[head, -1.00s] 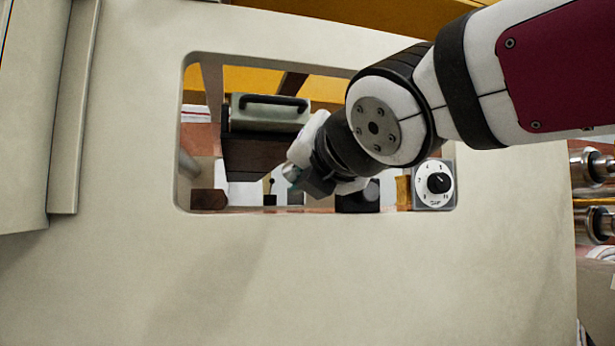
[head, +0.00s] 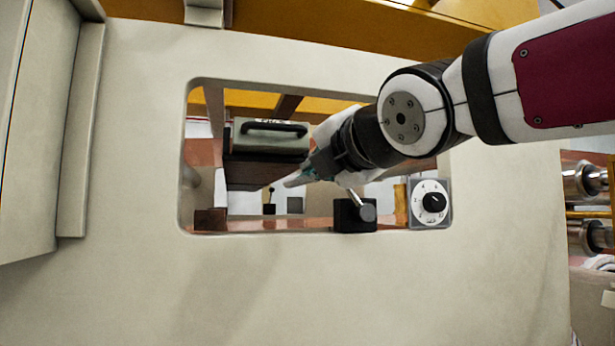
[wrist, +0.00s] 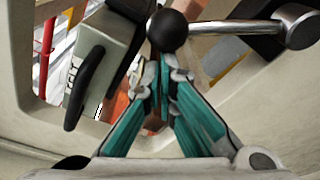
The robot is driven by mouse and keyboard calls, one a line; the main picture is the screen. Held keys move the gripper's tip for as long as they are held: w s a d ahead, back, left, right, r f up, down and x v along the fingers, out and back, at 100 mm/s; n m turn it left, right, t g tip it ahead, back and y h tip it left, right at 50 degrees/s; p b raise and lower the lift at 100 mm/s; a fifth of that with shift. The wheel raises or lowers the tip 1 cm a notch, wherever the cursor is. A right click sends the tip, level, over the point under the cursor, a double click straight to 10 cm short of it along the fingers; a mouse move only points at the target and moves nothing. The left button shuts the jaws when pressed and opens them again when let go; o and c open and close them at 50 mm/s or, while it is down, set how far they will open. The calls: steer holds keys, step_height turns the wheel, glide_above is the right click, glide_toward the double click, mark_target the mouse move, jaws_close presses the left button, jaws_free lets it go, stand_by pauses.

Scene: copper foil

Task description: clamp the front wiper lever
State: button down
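The front wiper lever (head: 355,201) has a metal shaft rising from a black block (head: 353,217) near the front right of the panel opening. The upper end of its shaft is hidden behind my gripper in the head view. In the wrist view the metal shaft (wrist: 240,27) runs from a round metal hub to a black ball knob (wrist: 168,31). My gripper (head: 293,181) reaches into the opening above the block, pointing left. In the wrist view its teal fingers (wrist: 161,78) come together just below the knob in the picture. They look shut with nothing held; contact with the knob is unclear.
The pale panel (head: 290,285) frames the opening, with edges close around my arm. A box with a black handle (head: 272,129) is at the back left inside. A small black-knobbed lever (head: 270,200) stands deeper in. A white dial (head: 431,203) is at the right.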

steer(key=w+d+r+m+t+b, duration=0.1)
steer(key=w+d+r+m+b, duration=0.1)
steer(key=d+r+m+b, duration=0.2)
steer(key=shift+d+r+m+y+b, duration=0.3)
steer(key=shift+d+m+b, duration=1.4)
steer(key=shift+m, duration=0.7)
steer(key=shift+w+d, duration=0.1)
steer(key=shift+d, duration=0.1)
steer(key=shift+a, duration=0.1)
steer(key=a, duration=0.4)
steer(key=shift+s+r+p, duration=0.3)
steer(key=shift+r+p, duration=0.1)
steer(key=b+v, duration=0.1)
steer(key=v, duration=0.8)
steer(key=shift+s+d, duration=0.3)
steer(key=shift+s, duration=0.05)
